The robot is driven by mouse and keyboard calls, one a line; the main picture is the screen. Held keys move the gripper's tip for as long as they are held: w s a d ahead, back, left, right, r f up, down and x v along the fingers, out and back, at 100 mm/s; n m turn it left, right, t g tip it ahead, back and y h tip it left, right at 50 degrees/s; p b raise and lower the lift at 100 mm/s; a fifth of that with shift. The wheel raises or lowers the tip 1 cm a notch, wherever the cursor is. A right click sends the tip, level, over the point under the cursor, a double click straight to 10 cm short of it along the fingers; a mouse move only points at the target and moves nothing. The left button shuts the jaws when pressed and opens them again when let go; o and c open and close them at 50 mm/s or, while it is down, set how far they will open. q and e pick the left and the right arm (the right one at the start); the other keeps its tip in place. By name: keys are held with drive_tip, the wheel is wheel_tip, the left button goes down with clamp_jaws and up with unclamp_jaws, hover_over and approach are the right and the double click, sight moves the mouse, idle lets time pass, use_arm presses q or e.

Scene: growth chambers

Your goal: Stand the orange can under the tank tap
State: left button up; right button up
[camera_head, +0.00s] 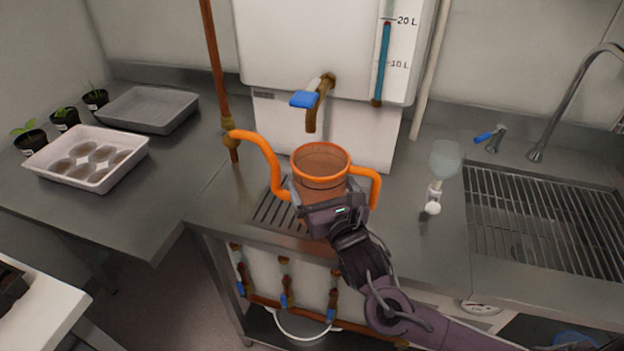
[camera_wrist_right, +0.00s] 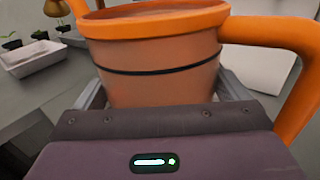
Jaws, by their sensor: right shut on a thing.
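The orange can (camera_head: 321,164) is upright, with its spout to the left and its handle to the right. It also fills the upper part of the right wrist view (camera_wrist_right: 155,60). My right gripper (camera_head: 325,205) is shut around the can's body from the front. The can is above or on the slotted drain grate (camera_head: 272,212); I cannot tell whether its base touches, as my gripper hides it. The tank tap (camera_head: 314,105), brown with a blue lever, juts from the white tank (camera_head: 300,45) behind and slightly left of the can's mouth. My left gripper is not in view.
A vertical brown pipe (camera_head: 216,65) is close to the spout's left. A seedling tray (camera_head: 88,158), an empty tray (camera_head: 148,109) and small pots are on the left counter.

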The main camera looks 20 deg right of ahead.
sight(311, 168)
drive_tip(key=w, duration=0.5)
drive_tip(key=shift+w+r+p, duration=0.1)
drive_tip(key=shift+p, duration=0.25)
drive_tip(key=shift+w+a, duration=0.1)
drive_tip(key=shift+w, duration=0.15)
wheel_tip(311, 168, down, 3)
drive_tip(key=shift+p, duration=0.3)
drive_tip(key=shift+f, duration=0.3)
drive_tip(key=shift+f, duration=0.15)
drive_tip(key=o, duration=0.8)
